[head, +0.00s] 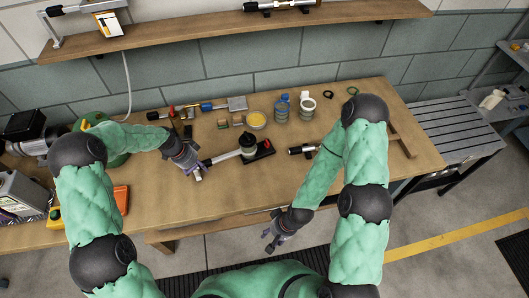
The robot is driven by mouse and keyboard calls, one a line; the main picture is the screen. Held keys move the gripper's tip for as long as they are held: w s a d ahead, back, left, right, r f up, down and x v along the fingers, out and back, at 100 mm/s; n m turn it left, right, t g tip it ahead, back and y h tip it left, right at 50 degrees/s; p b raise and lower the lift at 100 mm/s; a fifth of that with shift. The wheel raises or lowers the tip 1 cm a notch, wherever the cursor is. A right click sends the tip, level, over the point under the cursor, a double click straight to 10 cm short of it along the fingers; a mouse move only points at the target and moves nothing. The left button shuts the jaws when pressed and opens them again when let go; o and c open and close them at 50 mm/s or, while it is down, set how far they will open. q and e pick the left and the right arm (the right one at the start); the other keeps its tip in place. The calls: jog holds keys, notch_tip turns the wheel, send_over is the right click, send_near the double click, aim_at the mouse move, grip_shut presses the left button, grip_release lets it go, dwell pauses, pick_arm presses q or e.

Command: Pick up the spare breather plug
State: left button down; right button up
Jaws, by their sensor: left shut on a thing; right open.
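My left gripper (197,174) is over the middle left of the workbench, shut on the near end of a grey bar-like handle (222,157). The handle runs to a small dark tank with a pale band (248,145), which stands upright on a dark base with a red part (266,147). The fingers partly hide the handle's end. My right gripper (271,243) is open and empty, low in front of the bench's front edge. I cannot tell which small item is the spare breather plug.
On the wooden bench (350,172), a black and metal cylinder (303,149) lies right of the tank. The bench's front middle is clear.

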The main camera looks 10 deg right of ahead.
jog(key=w+a+r+n+g, duration=0.4)
jog(key=a+r+n+g, duration=0.2)
jog(key=a+r+g, duration=0.15)
notch_tip(320, 180, up, 13)
jog(key=m+t+h, duration=0.1)
jog(key=t+h, duration=0.3)
jog(key=t, duration=0.3)
send_over(267, 141)
jog(key=f, duration=0.6)
jog(key=shift+w+d, duration=0.2)
jog(key=shift+s+a+f, duration=0.1)
jog(key=shift+f, duration=1.25)
jog(key=shift+a+f, duration=0.1)
jog(key=shift+f, duration=1.2)
jog(key=c, duration=0.9)
